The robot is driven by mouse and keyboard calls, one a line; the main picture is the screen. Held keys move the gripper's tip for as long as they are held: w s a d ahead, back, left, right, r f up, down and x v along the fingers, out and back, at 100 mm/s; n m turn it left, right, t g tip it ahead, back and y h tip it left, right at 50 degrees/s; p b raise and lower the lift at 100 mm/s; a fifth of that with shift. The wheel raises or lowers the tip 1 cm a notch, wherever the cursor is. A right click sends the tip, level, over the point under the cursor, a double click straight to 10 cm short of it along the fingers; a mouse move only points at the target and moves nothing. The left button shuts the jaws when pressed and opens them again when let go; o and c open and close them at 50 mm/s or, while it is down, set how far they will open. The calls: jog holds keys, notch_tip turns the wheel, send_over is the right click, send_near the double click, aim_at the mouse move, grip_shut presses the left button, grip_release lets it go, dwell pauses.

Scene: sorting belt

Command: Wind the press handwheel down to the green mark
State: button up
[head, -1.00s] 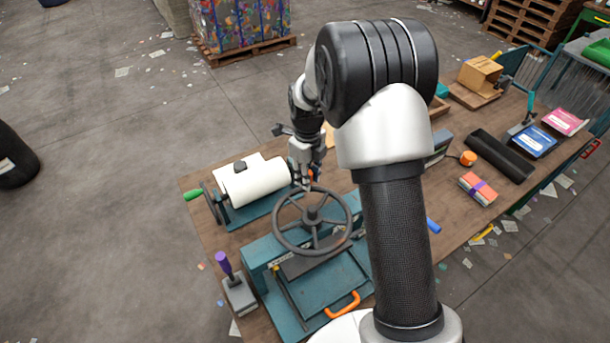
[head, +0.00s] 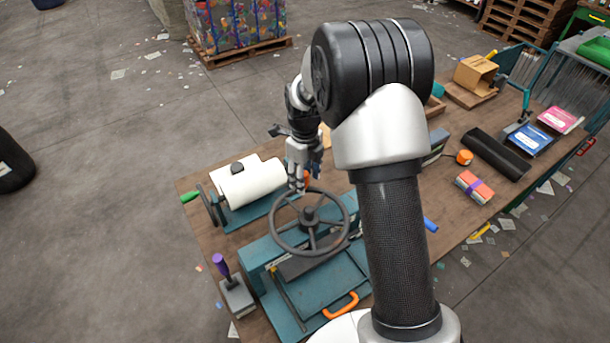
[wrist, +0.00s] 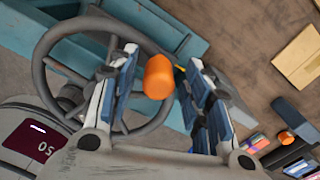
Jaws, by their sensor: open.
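The dark grey handwheel (head: 281,238) lies flat above the teal press (head: 318,300), near the front of the bench. In the wrist view the wheel rim (wrist: 40,82) is behind and left of my gripper. An orange knob (wrist: 159,77) shows between the open fingers, beside the rim; I cannot tell whether a finger touches it. My gripper (wrist: 162,60) is open. I cannot make out the green mark.
A white roll (head: 253,182) on a stand with a green handle is just left of the wheel. A purple-handled stamp (head: 222,265) stands at the left front. A black bar (head: 498,155) and an orange cap (head: 464,157) lie to the right.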

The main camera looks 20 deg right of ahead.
notch_tip(320, 180, up, 11)
jog(key=shift+r, duration=0.5)
